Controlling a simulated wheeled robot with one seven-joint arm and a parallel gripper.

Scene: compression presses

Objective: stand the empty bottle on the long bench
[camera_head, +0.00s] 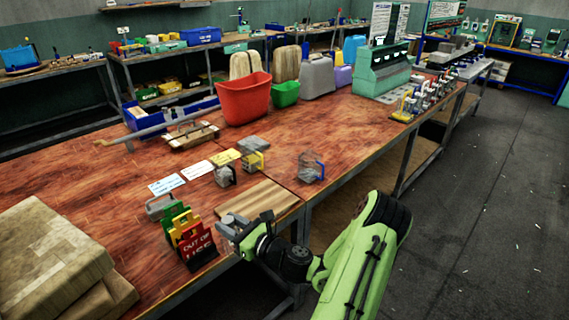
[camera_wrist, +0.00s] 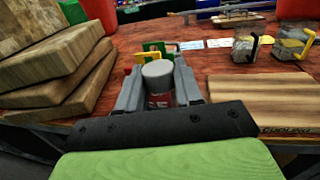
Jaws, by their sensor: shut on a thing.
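My gripper (camera_head: 230,232) is at the front edge of the long bench (camera_head: 120,210), beside a red "OUT OF USE" sign (camera_head: 195,247). In the wrist view its grey fingers (camera_wrist: 160,90) are shut on a bottle (camera_wrist: 158,71) with a round grey top. Red with pale marks shows below the top; I cannot tell whether it is the bottle's own or the sign behind it. The bottle looks roughly upright between the fingers. Its base is hidden, and I cannot tell its height relative to the bench top.
Thick wooden slabs (camera_head: 55,255) lie at the left. A striped wooden board (camera_head: 262,199) lies right of the signs. Handled clear vessels (camera_head: 311,168) and paper cards (camera_head: 166,184) stand or lie behind. A red bin (camera_head: 242,100) is farther back. Bare bench shows at mid-left.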

